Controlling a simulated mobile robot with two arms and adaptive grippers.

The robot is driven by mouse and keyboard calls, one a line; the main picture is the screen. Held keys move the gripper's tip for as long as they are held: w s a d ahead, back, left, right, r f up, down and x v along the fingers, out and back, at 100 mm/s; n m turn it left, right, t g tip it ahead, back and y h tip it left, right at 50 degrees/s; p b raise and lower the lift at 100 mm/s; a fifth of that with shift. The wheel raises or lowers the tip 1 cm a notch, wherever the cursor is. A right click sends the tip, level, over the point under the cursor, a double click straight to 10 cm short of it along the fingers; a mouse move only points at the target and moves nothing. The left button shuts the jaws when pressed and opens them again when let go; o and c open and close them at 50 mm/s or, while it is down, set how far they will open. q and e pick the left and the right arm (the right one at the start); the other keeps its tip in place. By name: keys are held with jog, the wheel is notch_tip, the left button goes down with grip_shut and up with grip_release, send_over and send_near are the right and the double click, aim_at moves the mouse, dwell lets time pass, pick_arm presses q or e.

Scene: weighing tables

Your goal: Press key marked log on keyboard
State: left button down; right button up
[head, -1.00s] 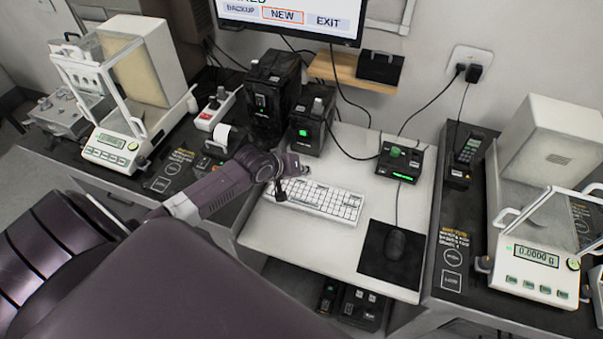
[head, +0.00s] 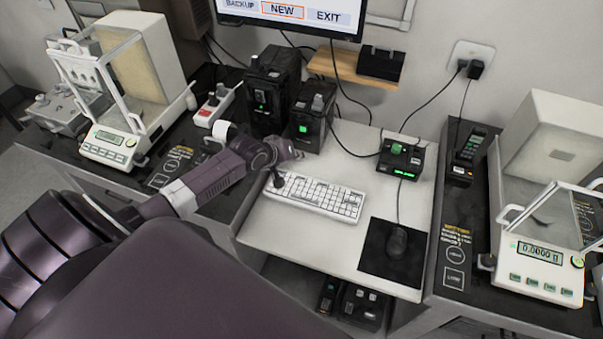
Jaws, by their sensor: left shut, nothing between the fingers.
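The white keyboard (head: 325,200) lies on the light desk in the middle of the head view. Its key markings are too small to read, so I cannot pick out the log key. My left gripper (head: 277,182) is shut and empty, with its dark fingertips pointing down at the keyboard's left end. The wrist and fingers hide part of the left keys. I cannot tell whether the tips touch a key or hover just above. My right gripper is not in view.
A monitor (head: 290,12) shows NEW and EXIT buttons. Black boxes (head: 310,120) stand behind the keyboard. A mouse (head: 397,243) lies on a black pad at right. Balances (head: 110,143) (head: 541,262) stand on dark tables either side. The desk front is clear.

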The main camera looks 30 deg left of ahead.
pick_arm(q)
jog(key=b, duration=0.5)
send_over(300, 180)
notch_tip(300, 180, down, 5)
jog(key=shift+w+f+b, duration=0.1)
jog(key=shift+f+b, duration=0.5)
jog(key=shift+f, duration=0.6)
jog(key=shift+f, duration=0.4)
jog(key=shift+f, duration=0.4)
dwell(0.6)
jog(key=shift+r+p, duration=0.8)
jog(key=shift+p, duration=0.15)
